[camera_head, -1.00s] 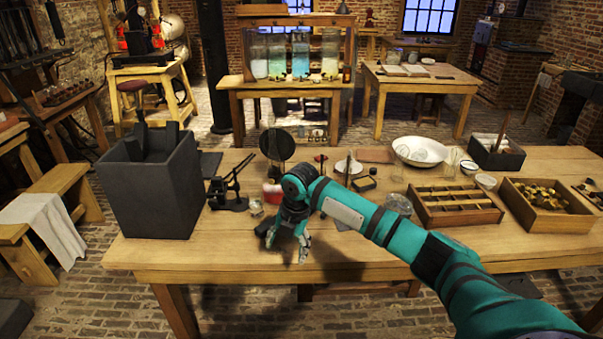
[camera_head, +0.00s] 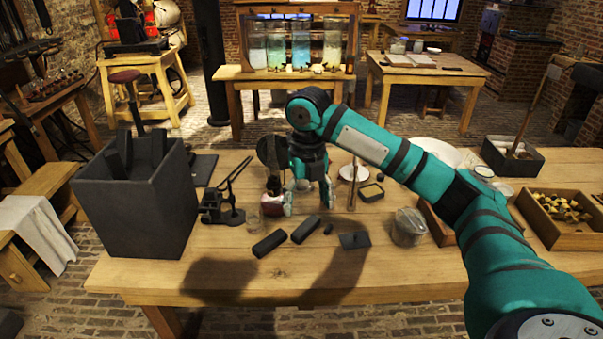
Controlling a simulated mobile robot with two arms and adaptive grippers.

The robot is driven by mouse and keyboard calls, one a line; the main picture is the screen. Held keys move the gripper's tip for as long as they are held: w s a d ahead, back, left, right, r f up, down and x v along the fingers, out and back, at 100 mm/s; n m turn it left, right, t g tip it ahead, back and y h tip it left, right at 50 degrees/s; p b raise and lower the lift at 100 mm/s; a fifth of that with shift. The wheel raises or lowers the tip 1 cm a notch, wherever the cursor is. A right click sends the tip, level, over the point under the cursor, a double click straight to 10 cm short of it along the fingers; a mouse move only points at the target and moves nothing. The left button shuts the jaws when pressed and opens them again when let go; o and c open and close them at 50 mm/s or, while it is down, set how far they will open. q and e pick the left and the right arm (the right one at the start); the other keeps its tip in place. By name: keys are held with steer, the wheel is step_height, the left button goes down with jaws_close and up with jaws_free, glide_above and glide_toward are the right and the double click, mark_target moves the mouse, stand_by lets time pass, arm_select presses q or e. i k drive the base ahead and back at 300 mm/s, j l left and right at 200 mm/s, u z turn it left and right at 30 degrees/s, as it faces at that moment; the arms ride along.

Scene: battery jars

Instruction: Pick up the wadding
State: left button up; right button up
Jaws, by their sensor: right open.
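My right gripper (camera_head: 308,202) is open and empty, fingers pointing down over the middle of the wooden table (camera_head: 280,277). I cannot make out the wadding for certain. A small white dish (camera_head: 353,173) is just right of the gripper. A small dark red and pale object (camera_head: 271,205) stands just left of it, partly beside a small glass (camera_head: 253,221). A lidded glass jar (camera_head: 408,228) stands further right. My arm hides part of the table behind it. My left gripper is not in view.
Dark blocks (camera_head: 269,243) and a flat dark plate (camera_head: 354,240) lie in front of the gripper. A large dark box (camera_head: 140,215) stands left, beside a black metal instrument (camera_head: 222,205). A wooden tray of small pieces (camera_head: 560,232) is right. The front edge is mostly clear.

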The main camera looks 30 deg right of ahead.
mark_target(303, 183)
steer(key=i+l, duration=1.2)
steer(key=i, duration=0.1)
